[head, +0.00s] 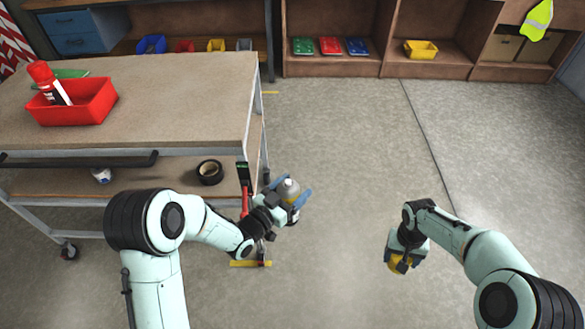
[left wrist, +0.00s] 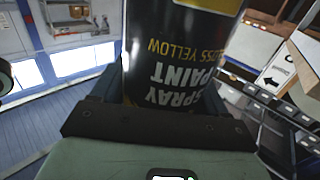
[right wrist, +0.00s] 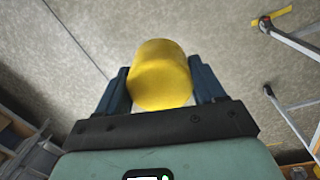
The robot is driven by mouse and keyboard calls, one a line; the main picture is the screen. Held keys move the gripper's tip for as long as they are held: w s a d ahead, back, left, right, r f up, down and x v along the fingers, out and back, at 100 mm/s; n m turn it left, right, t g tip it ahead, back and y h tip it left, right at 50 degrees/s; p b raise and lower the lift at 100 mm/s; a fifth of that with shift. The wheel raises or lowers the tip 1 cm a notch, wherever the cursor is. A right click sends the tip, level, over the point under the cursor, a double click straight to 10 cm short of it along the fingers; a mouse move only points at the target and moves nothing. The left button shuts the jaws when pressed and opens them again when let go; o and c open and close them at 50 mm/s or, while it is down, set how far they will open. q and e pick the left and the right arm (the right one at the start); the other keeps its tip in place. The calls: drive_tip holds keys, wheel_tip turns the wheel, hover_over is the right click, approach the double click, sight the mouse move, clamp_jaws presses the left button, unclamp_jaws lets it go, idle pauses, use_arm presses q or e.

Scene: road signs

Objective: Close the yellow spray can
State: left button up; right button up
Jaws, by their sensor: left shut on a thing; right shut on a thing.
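My left gripper (head: 290,194) is shut on the spray can (head: 289,188), which shows a grey top in the head view. In the left wrist view the can (left wrist: 178,60) is dark, with upside-down lettering "spray paint" and "gloss yellow", between the fingers. My right gripper (head: 398,262) is shut on the yellow cap (right wrist: 160,75), a plain rounded cylinder between the blue fingers. In the head view the cap (head: 397,265) shows below the right gripper. The cap and the can are well apart, the cap to the right and nearer the bottom of the picture.
A workbench cart (head: 170,90) stands at the left, close to my left gripper. A red bin (head: 72,103) with a red spray can (head: 44,78) is on its top; a black tape roll (head: 209,172) is on its lower shelf. Shelves (head: 335,65) line the back. The floor between my grippers is clear.

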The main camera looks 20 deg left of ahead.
use_arm(q)
drive_tip(key=d+f+m+g+h, duration=0.6)
drive_tip(key=d+f+m+h, duration=0.1)
drive_tip(key=d, duration=0.4)
wheel_tip(320, 180, down, 3)
drive_tip(key=shift+d+r+g+h, duration=0.1)
drive_tip(key=shift+d+g+h, duration=0.2)
drive_tip(key=shift+g+h, duration=0.15)
use_arm(e)
drive_tip(key=w+a+r+m, duration=0.1)
drive_tip(key=a+r+m, duration=0.1)
drive_tip(key=a+r, duration=0.2)
drive_tip(key=w+a+r+m, duration=0.2)
drive_tip(key=a+r, duration=0.3)
drive_tip(key=a, duration=0.6)
drive_tip(key=w+a+r+m+y, duration=0.1)
drive_tip(key=w+a+r+m, duration=0.1)
drive_tip(key=a+r, duration=0.3)
drive_tip(key=a, duration=0.2)
drive_tip(key=shift+a+m, duration=0.3)
drive_tip(key=shift+a, duration=0.05)
drive_tip(key=shift+f, duration=1.95)
